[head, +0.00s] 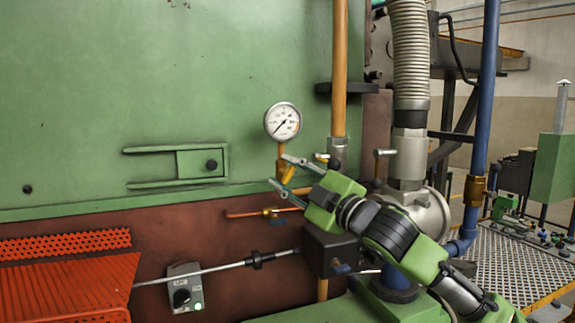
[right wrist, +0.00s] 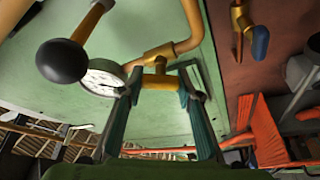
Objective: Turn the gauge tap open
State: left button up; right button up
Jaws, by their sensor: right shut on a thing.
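The round white gauge (head: 282,121) stands on a brass fitting against the green furnace wall; it also shows in the right wrist view (right wrist: 103,78). Just below it is the gauge tap with a yellow handle (head: 288,174). In the right wrist view the tap handle (right wrist: 160,82) lies crosswise between my fingers. My right gripper (head: 277,170) reaches in from the lower right and is shut on the handle, one finger on each side. The fingers hide part of the tap. My left gripper is in neither view.
A thin copper pipe with a blue-handled valve (head: 276,217) runs just below my gripper. An orange vertical pipe (head: 340,70) and a ribbed grey hose (head: 410,50) stand to the right. A black ball knob (right wrist: 62,60) is close in the right wrist view. A red perforated tray (head: 65,285) is lower left.

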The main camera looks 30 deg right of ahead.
jog(key=n+g+p, duration=0.1)
jog(key=n+p, duration=0.4)
jog(key=shift+r+g+y, duration=0.15)
jog(key=shift+g+y, duration=0.15)
jog(key=shift+g, duration=0.1)
jog(key=shift+f+n+p, duration=0.2)
jog(key=shift+n+p, duration=0.6)
jog(key=shift+p, duration=0.1)
jog(key=shift+f, duration=0.1)
jog(key=o, duration=1.1)
